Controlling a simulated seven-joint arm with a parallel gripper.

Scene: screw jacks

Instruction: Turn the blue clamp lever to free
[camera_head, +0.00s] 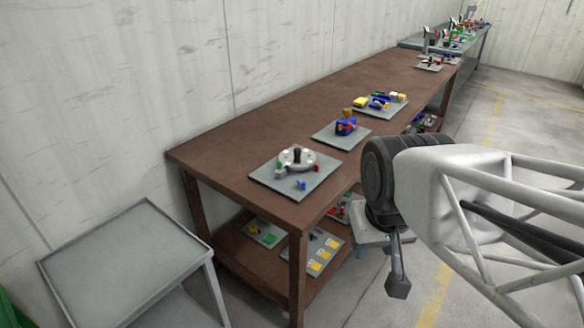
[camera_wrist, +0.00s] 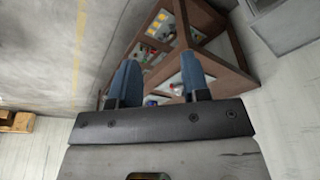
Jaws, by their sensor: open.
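Several small grey plates with fixtures lie on the long brown table. The nearest plate carries a round grey fixture (camera_head: 297,157) with a dark knob and a small blue part (camera_head: 302,185) at its front. The plate behind it holds a blue block (camera_head: 346,127) with orange and brown parts. A third plate has blue and yellow parts (camera_head: 380,101). I cannot tell which blue part is the clamp lever. My gripper (camera_wrist: 160,78) is open and empty in the wrist view, with two blue-grey fingers apart. My arm is right of the table in the head view, away from the plates.
The brown table (camera_head: 215,150) runs along the wall, with more plates on its lower shelf (camera_head: 232,254). A grey side table (camera_head: 125,262) stands at the lower left. More fixtures stand at the far end. Open floor lies to the right.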

